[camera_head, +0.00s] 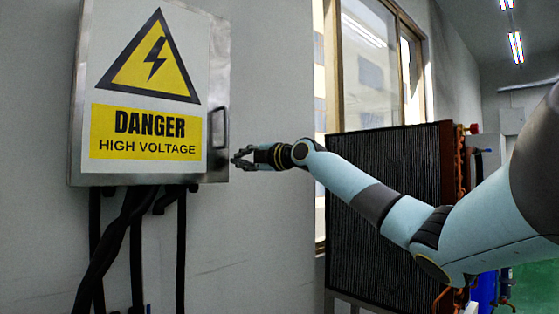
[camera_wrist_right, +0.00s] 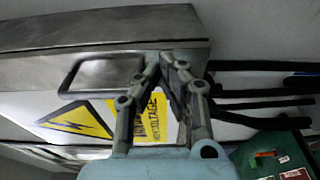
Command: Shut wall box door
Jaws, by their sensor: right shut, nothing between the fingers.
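The wall box (camera_head: 219,50) is a grey metal cabinet on the wall at the left of the head view. Its door (camera_head: 88,90) carries a yellow and black high-voltage sign (camera_head: 148,90) and has a handle (camera_head: 222,127) near its right edge. The handle also shows in the wrist view (camera_wrist_right: 103,72). I cannot tell whether the door is flush with the box or slightly ajar. My right gripper (camera_head: 236,158) is shut and empty, near the door's lower right edge, below the handle. Contact is unclear. In the wrist view its fingertips (camera_wrist_right: 166,62) are beside the handle. My left gripper is not in view.
Black cables (camera_head: 137,250) hang below the box. A large finned radiator unit (camera_head: 385,220) stands behind my right arm, below a window (camera_head: 368,65). The bare wall (camera_head: 265,240) under my right gripper is clear.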

